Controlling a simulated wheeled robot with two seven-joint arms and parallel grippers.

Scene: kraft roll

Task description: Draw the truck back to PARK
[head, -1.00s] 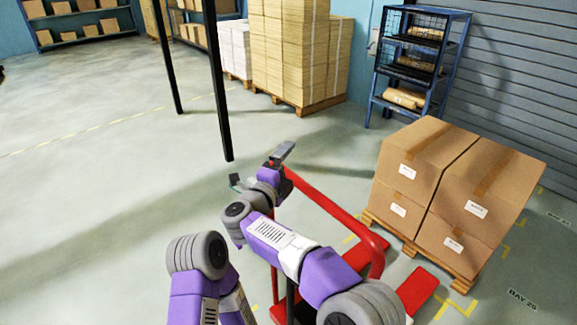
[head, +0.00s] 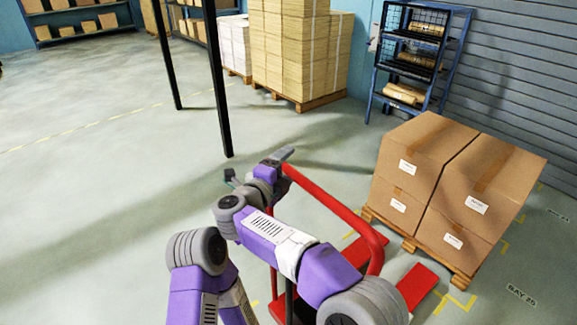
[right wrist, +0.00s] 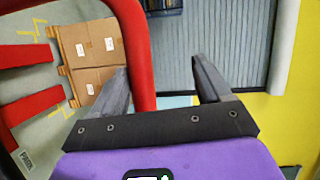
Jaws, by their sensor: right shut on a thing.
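The red pallet truck (head: 340,213) stands at lower centre in the head view, with a tall looped handle. Its red forks (head: 417,286) point toward the loaded pallet (head: 408,244), and floor shows between their tips and it. My right gripper (head: 258,168) is at the top of the handle. In the right wrist view, the red handle (right wrist: 138,50) passes beside the left finger of my right gripper (right wrist: 163,85); the exact contact is hidden. My arm covers much of the truck. My left gripper is out of view.
Brown cartons (head: 425,150) sit on the pallet at right. A blue rack (head: 375,75) stands by the grey shutter (head: 520,90). A black post (head: 218,90) rises left of the handle. Stacked goods (head: 300,50) stand behind. The floor at left is open.

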